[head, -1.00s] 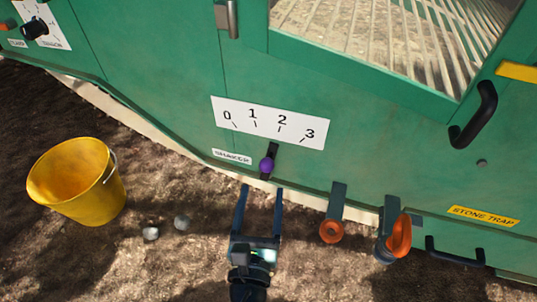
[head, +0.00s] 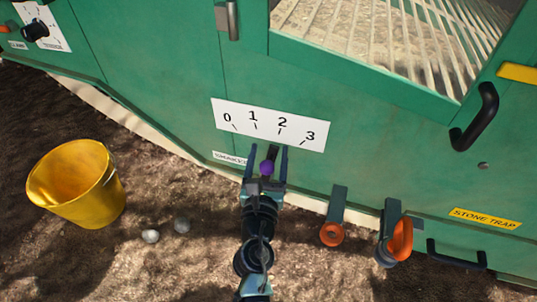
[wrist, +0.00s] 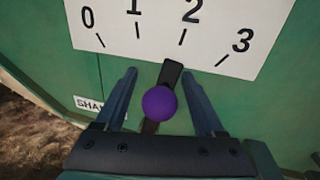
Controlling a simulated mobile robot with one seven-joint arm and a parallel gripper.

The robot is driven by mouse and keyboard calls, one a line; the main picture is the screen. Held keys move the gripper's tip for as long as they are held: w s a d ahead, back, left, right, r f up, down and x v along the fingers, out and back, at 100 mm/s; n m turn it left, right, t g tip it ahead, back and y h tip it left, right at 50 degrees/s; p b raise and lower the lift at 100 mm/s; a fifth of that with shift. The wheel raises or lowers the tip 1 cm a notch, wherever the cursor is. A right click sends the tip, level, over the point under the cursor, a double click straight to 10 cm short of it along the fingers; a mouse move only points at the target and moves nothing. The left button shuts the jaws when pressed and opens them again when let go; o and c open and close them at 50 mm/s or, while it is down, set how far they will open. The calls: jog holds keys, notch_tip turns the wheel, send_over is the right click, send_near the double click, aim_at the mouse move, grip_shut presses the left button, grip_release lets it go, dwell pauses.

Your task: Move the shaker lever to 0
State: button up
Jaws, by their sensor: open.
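The shaker lever is a dark bar with a purple ball knob (head: 266,168), mounted on the green machine below a white scale plate (head: 270,124) marked 0 to 3. In the wrist view the lever's bar (wrist: 171,74) points up, its tip just below and slightly left of the 2 mark. My gripper (head: 267,150) is open, with one finger on each side of the lever. In the wrist view the purple knob (wrist: 159,104) lies between the fingers, with gaps on both sides. The label (wrist: 90,104) left of the lever is partly hidden by a finger.
Orange-ended levers or latches (head: 332,233) hang to the right. A black handle (head: 475,115) sticks out at the upper right. A yellow bucket (head: 75,190) and two stones (head: 151,236) lie on the soil at left.

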jog(key=c, duration=1.1)
grip_shut()
jog(key=shift+a, duration=0.2)
